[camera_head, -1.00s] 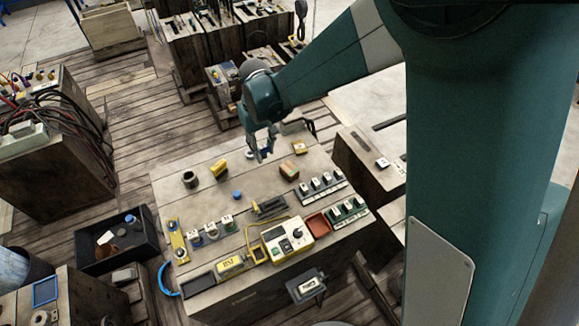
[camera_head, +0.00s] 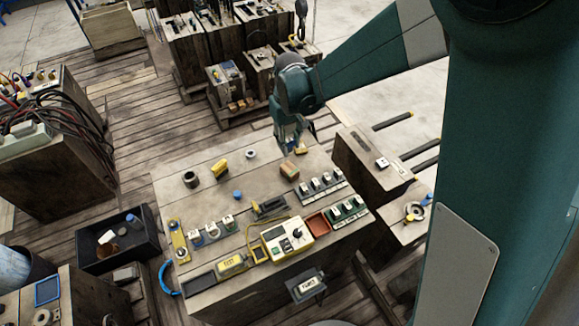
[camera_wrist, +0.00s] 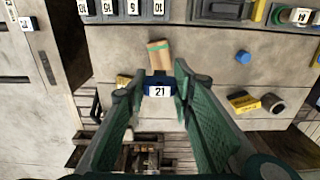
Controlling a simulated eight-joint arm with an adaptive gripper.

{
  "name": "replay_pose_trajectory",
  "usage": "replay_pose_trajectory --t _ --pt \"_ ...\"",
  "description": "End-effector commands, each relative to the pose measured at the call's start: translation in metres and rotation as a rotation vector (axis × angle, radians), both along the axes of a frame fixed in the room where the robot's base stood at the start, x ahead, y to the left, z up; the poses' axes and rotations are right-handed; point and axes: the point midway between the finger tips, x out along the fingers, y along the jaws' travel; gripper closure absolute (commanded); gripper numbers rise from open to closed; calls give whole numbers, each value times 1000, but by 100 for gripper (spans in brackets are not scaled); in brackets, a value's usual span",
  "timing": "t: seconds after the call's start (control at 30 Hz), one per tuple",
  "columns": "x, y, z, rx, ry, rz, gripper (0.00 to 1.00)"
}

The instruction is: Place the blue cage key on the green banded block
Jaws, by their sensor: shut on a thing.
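The blue cage key (camera_wrist: 158,78), with a white tag marked 21, is between the fingers of my gripper (camera_wrist: 158,92) in the wrist view. My gripper is shut on it. In the head view my gripper (camera_head: 290,148) hangs over the far part of the bench, just behind the green banded block (camera_head: 289,170). The block is tan with a green band and lies on the bench top. In the wrist view the block (camera_wrist: 158,52) shows just beyond the key, with bare bench around it. The key is hard to make out in the head view.
On the bench (camera_head: 210,163) stand a dark cup (camera_head: 190,179), a yellow block (camera_head: 220,169), a small blue piece (camera_head: 238,195) and a white ring (camera_head: 251,154). A row of numbered tags (camera_head: 321,187) is right of the block. A yellow control box (camera_head: 287,240) is nearer.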

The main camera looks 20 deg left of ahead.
Motion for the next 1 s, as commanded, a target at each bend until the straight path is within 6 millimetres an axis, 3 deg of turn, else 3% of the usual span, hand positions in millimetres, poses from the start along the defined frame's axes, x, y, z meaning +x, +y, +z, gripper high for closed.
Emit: replay_pose_trajectory --t 0.5,1.0 --pt "0 0 -57 0 0 0 88" --pt "0 0 -64 0 0 0 88"
